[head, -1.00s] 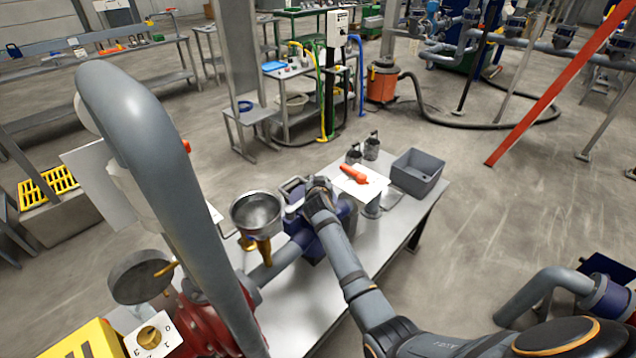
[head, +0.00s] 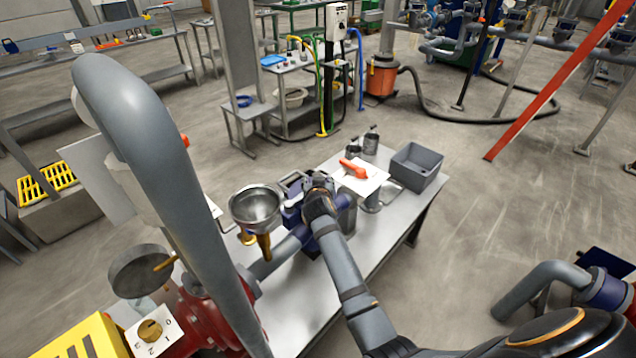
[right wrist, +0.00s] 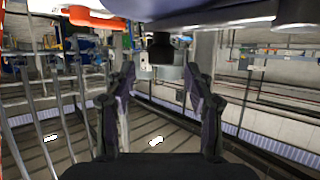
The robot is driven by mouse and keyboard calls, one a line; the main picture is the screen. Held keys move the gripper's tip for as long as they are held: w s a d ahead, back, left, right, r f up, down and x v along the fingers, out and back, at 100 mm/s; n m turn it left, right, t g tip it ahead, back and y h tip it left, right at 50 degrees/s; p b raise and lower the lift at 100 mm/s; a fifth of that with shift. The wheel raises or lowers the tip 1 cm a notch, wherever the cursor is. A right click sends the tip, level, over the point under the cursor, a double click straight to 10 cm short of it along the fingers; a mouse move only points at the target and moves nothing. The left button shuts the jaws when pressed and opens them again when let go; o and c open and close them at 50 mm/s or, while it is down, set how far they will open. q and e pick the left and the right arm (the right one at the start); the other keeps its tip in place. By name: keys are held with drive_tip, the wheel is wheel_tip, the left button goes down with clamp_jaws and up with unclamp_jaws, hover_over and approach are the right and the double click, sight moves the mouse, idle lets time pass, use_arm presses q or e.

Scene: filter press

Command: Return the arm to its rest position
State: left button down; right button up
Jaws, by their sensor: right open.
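My right arm (head: 342,270) comes in from the lower right in the head view and reaches over the metal table. Its wrist (head: 318,198) is beside the steel funnel cup (head: 255,207), over dark blue parts; its fingertips are hidden there. In the right wrist view my right gripper (right wrist: 159,80) is open, with its two dark fingers wide apart and nothing between the tips. A short dark cylinder (right wrist: 160,50) shows beyond the fingers, near the top of that view. My left gripper is not in view.
The table (head: 300,318) bears a grey bin (head: 416,166), an orange-handled tool (head: 353,168) on a white sheet and metal cans (head: 370,144). A large grey bent pipe (head: 165,190) stands at left. The floor (head: 480,230) right of the table is mostly clear.

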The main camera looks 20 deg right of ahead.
drive_tip(key=v, duration=0.3)
drive_tip(key=shift+w+f, duration=0.1)
